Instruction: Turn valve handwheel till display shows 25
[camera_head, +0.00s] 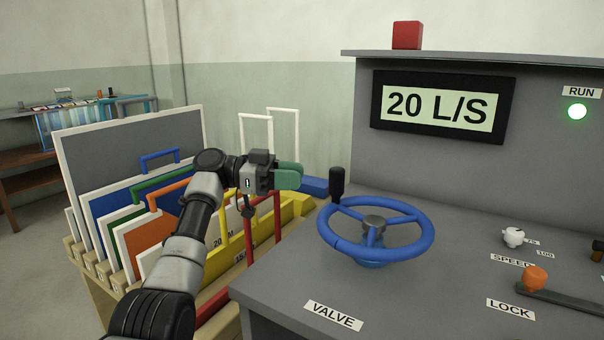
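The valve handwheel (418,244) is a blue ring with spokes and a grey hub. It lies on the grey console top behind the VALVE label (334,315). A black upright knob (337,185) stands on its far left rim. The display (444,107) on the console's back panel reads 20 L/S. My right gripper is out of view.
A green RUN lamp (577,112) is lit at right. A white SPEED knob (513,237) and an orange-knobbed LOCK lever (535,278) are right of the wheel. A red block (407,35) sits on the console's top ledge. A rack of framed panels (130,140) stands at left.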

